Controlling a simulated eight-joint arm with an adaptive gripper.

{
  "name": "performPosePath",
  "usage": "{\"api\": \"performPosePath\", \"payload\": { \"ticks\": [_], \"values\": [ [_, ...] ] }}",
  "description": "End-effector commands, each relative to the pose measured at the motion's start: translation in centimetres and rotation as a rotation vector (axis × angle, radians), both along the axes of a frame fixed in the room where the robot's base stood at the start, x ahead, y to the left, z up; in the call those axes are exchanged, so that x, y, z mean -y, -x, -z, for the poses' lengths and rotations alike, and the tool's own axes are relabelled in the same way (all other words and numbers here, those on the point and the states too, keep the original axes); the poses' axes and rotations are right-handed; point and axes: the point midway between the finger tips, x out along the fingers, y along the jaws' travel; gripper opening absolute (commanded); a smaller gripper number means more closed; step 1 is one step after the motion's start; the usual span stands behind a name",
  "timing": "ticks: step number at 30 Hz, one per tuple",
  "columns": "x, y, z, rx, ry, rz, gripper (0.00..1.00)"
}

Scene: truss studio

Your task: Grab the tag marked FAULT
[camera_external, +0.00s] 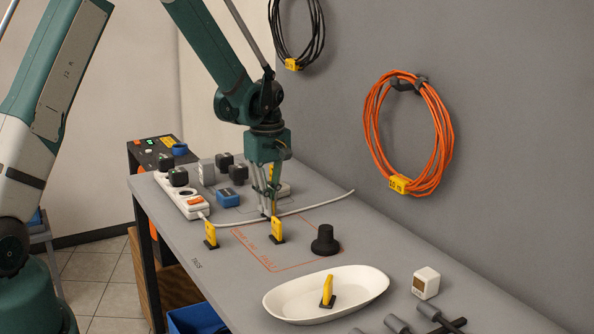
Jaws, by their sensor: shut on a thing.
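My gripper (269,211) points straight down over the table, its fingers close together. It is shut on what appears to be the top of a yellow tag (277,229) with a dark foot, at or just above the table. A second yellow tag (210,233) stands to its left near the table's front edge. A third yellow tag (327,290) stands in the white oval dish (372,283). A bit of yellow (274,171) also shows among the fingers; I cannot tell what it is. The lettering on the tags is too small to read, so I cannot tell which says FAULT.
A white power strip (188,199) with black plugs and a blue block (228,198) lie to the left. A pale cable (318,201) runs behind the held tag. A black knob (325,240) and white cube (426,283) stand to the right. Orange cable (375,135) hangs on the wall.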

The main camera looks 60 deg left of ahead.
Motion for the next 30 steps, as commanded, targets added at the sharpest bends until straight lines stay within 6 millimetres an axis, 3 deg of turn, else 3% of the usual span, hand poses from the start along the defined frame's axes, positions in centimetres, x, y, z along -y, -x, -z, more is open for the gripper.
{"api": "performPosePath", "payload": {
  "ticks": [14, 30],
  "values": [
    [0.0, 0.0, -1.4, 0.0, 0.0, 0.0, 0.0],
    [0.0, 0.0, -8.3, 0.0, 0.0, 0.0, 0.0]
  ]
}}
